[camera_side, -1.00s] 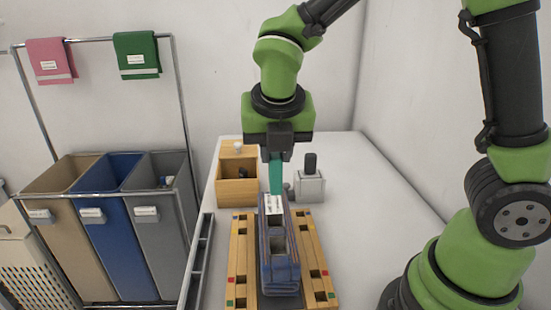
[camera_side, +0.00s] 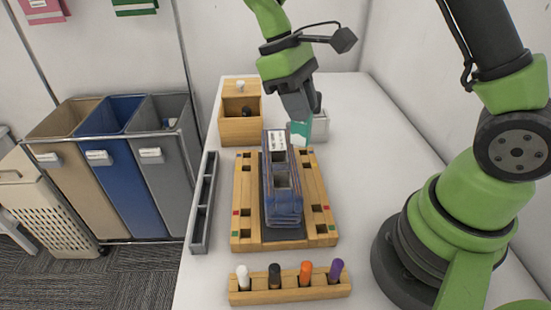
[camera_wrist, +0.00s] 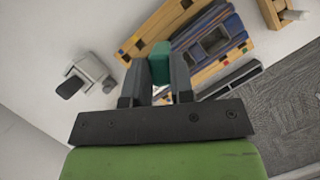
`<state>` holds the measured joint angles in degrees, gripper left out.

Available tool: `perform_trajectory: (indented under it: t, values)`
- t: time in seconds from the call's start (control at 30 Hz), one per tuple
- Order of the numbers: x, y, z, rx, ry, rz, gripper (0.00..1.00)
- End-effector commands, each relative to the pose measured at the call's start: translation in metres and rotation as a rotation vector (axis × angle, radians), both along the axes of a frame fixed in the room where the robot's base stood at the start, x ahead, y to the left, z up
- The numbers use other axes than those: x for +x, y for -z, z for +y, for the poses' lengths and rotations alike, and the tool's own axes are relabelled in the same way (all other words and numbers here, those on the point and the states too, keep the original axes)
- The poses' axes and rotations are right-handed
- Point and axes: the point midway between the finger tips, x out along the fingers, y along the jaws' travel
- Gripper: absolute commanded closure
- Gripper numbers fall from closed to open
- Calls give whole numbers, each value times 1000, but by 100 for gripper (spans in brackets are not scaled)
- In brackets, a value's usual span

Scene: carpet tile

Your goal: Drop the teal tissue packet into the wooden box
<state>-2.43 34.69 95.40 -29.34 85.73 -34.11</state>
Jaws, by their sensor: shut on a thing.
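The teal tissue packet (camera_side: 301,133) is held between the fingers of my gripper (camera_side: 300,114), with its lower part hanging below the fingertips. It also shows in the camera_wrist view (camera_wrist: 160,52), pinched between the two dark fingers. The packet is above the table at the back end of the wooden rack, to the right of the folded blue bundle. The wooden box (camera_side: 240,130) stands at the back left of the table, apart from my gripper. A dark thing shows inside its opening, and a white knob is at its top. Part of a wooden thing shows at the camera_wrist view's top right.
A wooden rack (camera_side: 243,207) holds the blue bundle (camera_side: 282,200). A grey-white container (camera_side: 320,127) stands partly behind my gripper. A pen holder (camera_side: 290,290) with coloured caps is at the front. A narrow grey tray (camera_side: 203,205) runs along the left edge. Table is free at right.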

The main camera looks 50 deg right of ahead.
Motion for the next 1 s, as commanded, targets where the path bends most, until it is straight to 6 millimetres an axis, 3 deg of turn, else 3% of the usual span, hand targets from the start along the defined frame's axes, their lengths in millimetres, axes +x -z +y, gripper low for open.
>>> perform_trajectory:
  t: [0.2, 0.53, 0.67, 0.77, 1.0]
  values:
    - [-1, 3, 0, -1, 231, -1, 100]
    - [-1, 3, 1, -1, 252, -2, 100]
    - [8, 2, -1, -1, 350, -2, 100]
    - [25, 0, -5, -1, 551, -4, 100]
    - [78, -14, -19, 2, 1297, -3, 100]
